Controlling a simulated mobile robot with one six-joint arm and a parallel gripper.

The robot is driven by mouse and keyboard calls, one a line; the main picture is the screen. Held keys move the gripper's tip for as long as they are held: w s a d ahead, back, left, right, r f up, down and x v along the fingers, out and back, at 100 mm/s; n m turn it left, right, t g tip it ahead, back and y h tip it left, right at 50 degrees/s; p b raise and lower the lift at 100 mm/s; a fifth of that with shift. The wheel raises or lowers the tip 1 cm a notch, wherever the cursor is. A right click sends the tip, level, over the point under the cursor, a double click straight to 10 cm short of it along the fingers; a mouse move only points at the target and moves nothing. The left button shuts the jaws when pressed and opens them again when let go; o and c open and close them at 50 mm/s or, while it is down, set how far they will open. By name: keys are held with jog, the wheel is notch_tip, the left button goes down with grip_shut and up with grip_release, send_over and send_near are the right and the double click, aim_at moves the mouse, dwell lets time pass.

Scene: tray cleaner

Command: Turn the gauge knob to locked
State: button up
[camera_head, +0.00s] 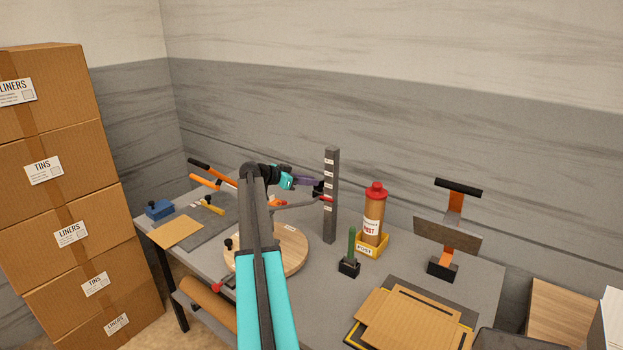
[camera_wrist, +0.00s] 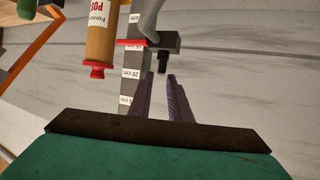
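The gauge (camera_head: 331,215) is a tall grey post with white height labels, upright on the table behind my arm. It also shows upside down in the wrist view (camera_wrist: 133,75), with a red pointer (camera_wrist: 131,42) across it. A black block (camera_wrist: 166,40) sits beside the pointer, and a small black knob (camera_wrist: 162,63) sticks out of it. My gripper (camera_wrist: 159,77) has two purple fingers apart with nothing between them. Their tips are close to the knob, roughly in line with it; contact is not clear. In the head view my gripper (camera_head: 321,185) is beside the post.
A red-capped bottle (camera_head: 373,215) stands in a yellow holder (camera_head: 375,245) right of the gauge. A green-handled tool (camera_head: 350,250) stands in front of it. A round wooden board (camera_head: 293,250) lies under my arm. A scraper on a stand (camera_head: 448,237) is at the right.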

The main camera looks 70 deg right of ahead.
jog(key=shift+p+v, duration=0.6)
jog(key=shift+v, duration=0.45)
jog(key=shift+a, duration=0.1)
